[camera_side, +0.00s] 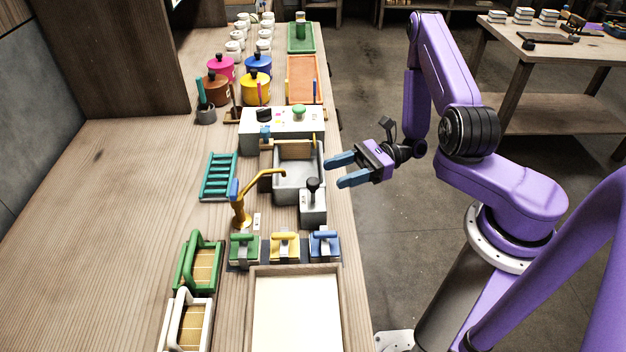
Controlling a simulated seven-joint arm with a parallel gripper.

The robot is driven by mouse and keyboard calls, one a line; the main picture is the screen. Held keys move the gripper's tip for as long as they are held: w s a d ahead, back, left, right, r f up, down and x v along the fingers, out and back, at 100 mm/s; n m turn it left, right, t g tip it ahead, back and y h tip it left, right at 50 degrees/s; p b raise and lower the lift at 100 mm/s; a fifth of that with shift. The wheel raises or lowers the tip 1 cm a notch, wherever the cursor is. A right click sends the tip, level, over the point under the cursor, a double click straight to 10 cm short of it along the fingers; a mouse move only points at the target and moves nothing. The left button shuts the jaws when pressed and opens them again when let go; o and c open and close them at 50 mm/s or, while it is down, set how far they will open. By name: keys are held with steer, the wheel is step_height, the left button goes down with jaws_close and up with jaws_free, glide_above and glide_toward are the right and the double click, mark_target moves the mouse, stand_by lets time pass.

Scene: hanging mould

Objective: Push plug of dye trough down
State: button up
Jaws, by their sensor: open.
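The dye trough (284,190) is a grey rectangular basin near the right edge of the long wooden bench. A black round-topped knob (313,184) stands upright on a light grey block at the trough's near right corner. I cannot tell whether this knob is the plug; no other plug shows clearly inside the basin. My gripper (336,171) is open and empty, with two blue fingers pointing left towards the trough. It appears just right of the trough, apart from it and from the knob.
A brass tap (241,208) arches over the trough's left side. A green rack (219,177) lies left of it. A white panel (283,124) stands behind. Green, yellow and blue handled blocks (285,246) and a wooden tray (341,300) are in front. The bench's left part is clear.

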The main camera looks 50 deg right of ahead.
mark_target(313, 181)
steer(key=x, duration=0.7)
